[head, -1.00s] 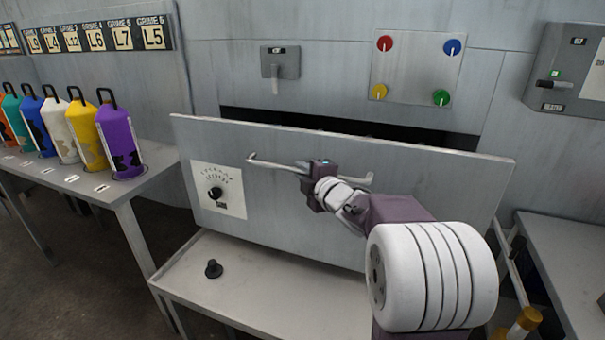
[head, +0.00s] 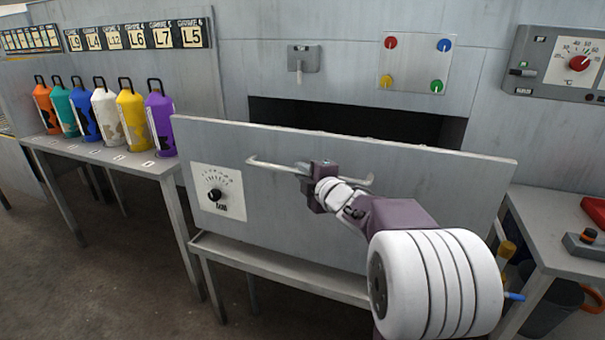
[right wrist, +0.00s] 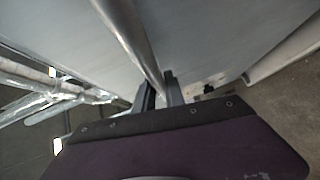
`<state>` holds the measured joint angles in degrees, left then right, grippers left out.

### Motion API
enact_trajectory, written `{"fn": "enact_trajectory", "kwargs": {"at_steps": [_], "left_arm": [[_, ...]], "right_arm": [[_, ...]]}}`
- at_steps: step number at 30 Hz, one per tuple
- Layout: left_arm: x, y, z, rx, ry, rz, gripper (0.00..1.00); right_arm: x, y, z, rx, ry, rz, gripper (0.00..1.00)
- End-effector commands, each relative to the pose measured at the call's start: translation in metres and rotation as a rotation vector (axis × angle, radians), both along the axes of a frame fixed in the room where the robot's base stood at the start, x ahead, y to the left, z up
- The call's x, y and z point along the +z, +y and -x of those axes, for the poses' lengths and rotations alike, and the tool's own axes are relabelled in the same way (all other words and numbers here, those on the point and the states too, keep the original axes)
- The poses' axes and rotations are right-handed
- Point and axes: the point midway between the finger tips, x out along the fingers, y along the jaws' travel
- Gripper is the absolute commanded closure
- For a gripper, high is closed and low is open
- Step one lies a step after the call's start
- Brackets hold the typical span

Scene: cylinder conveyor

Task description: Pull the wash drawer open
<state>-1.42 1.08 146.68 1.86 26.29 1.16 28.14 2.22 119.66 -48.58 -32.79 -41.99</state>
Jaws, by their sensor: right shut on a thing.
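The wash drawer (head: 290,215) is a wide grey front panel standing out from the grey machine, with a dark opening (head: 360,122) behind its top edge. A pale bar handle (head: 275,166) runs across the upper part of the panel. My right gripper (head: 318,172) is shut on the handle near its middle. In the right wrist view the handle (right wrist: 128,35) runs between the two fingers (right wrist: 160,93), close to the grey panel. A black dial on a white plate (head: 216,193) is at the panel's left. My left gripper is not in view.
A bench with several coloured bottles (head: 105,112) stands at the left. A grey ledge (head: 270,262) lies below the drawer front. A right-hand table (head: 550,225) holds red items. Bare floor (head: 130,270) shows at the lower left.

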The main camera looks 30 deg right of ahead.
Motion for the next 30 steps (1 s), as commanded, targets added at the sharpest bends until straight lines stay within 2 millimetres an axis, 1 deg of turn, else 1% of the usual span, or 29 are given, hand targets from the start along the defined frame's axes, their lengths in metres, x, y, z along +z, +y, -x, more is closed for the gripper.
{"fn": "enact_trajectory", "kwargs": {"at_steps": [14, 15, 17, 18, 26, 28, 30], "left_arm": [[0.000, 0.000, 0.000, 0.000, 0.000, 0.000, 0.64], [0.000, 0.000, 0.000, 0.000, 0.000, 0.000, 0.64], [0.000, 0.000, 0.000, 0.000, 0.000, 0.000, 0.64], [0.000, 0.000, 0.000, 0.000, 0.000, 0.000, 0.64], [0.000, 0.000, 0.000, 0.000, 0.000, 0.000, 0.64], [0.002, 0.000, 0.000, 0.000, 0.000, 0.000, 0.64], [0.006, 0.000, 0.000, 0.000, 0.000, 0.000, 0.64]], "right_arm": [[0.000, -0.001, 0.000, -0.002, 0.000, -0.001, 1.00], [0.000, -0.001, 0.000, -0.002, 0.000, -0.001, 0.83], [0.000, -0.001, 0.000, -0.002, -0.001, -0.001, 0.66], [0.000, -0.001, 0.000, -0.002, -0.001, -0.001, 0.64], [0.001, 0.000, 0.000, -0.001, -0.002, -0.001, 0.64], [0.003, -0.001, 0.005, -0.002, -0.002, -0.001, 0.64], [0.006, 0.000, 0.017, -0.004, -0.002, 0.000, 0.64]]}}
